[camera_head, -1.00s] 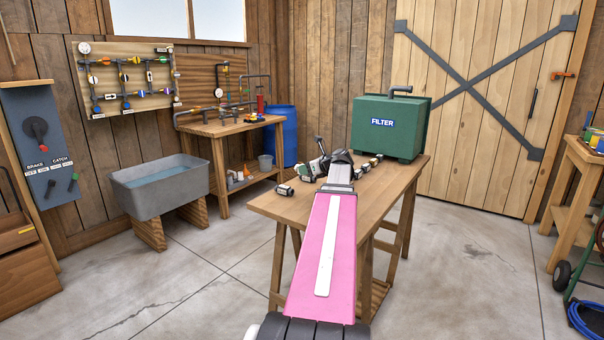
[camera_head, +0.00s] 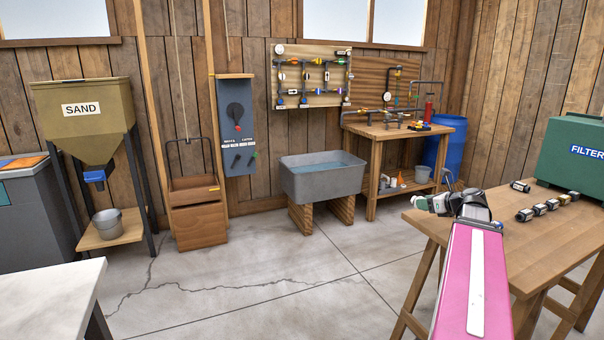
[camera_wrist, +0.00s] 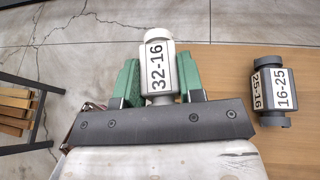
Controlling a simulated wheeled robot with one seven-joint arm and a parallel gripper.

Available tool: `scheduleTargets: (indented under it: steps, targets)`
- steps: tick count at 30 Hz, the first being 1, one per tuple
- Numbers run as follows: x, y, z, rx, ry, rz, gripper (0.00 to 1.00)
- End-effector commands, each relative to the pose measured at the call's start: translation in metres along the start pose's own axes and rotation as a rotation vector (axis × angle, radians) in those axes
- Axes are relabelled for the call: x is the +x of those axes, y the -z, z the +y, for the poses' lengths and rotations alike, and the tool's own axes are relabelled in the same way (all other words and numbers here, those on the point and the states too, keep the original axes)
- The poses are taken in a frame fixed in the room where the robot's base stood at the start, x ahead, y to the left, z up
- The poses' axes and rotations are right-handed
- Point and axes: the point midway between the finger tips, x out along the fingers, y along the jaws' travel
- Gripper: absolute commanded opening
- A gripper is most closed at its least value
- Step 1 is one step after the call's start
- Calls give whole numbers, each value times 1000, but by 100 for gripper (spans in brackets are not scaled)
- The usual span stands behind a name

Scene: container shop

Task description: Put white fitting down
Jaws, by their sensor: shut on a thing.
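The white fitting, labelled 32-16 (camera_wrist: 158,62), is upright in the wrist view, between the green jaws of my gripper (camera_wrist: 160,82). My gripper is shut on it. In the head view my gripper (camera_head: 438,203) is at the left end of the wooden table (camera_head: 560,240), with the fitting small and partly hidden there. In the wrist view the fitting appears over the floor, just past the table's edge. I cannot tell its height.
Several fittings (camera_head: 540,209) lie in a row near the green FILTER case (camera_head: 575,155). A grey sink (camera_head: 325,180) stands behind on the left.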

Motion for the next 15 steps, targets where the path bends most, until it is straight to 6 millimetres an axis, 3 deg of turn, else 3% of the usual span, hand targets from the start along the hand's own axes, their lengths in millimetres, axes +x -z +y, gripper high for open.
scheduleTargets:
  steps: [1,6,15]
  targets:
    - [13,2,20,-10,-28,0,12]
    - [50,8,75,-45,-111,0,12]
    - [98,21,172,-103,-252,-1,12]
